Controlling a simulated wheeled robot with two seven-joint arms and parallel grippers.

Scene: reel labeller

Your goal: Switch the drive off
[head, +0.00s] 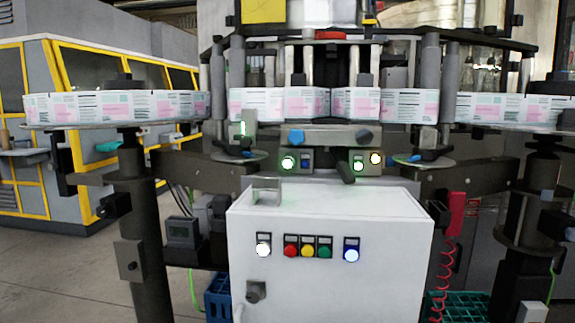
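A white control cabinet (330,205) stands in front of the labelling machine. Its front has a lit white button (263,244), a red button (290,251), an amber button (307,251), a green button (325,252) and a lit blue button (351,249). A dark rotary knob (256,291) sits at the cabinet's lower left. No readable label tells which control belongs to the drive. Above the cabinet, a left box (297,160) and a right box (367,162) carry small buttons, some lit. Neither of my grippers is in view.
Label reels lie on a left round plate (110,124) and a right one at the sides. A dark lever (345,171) sticks out above the cabinet. A red coiled cord (446,270) hangs at its right. A blue crate (217,297) stands low at the left.

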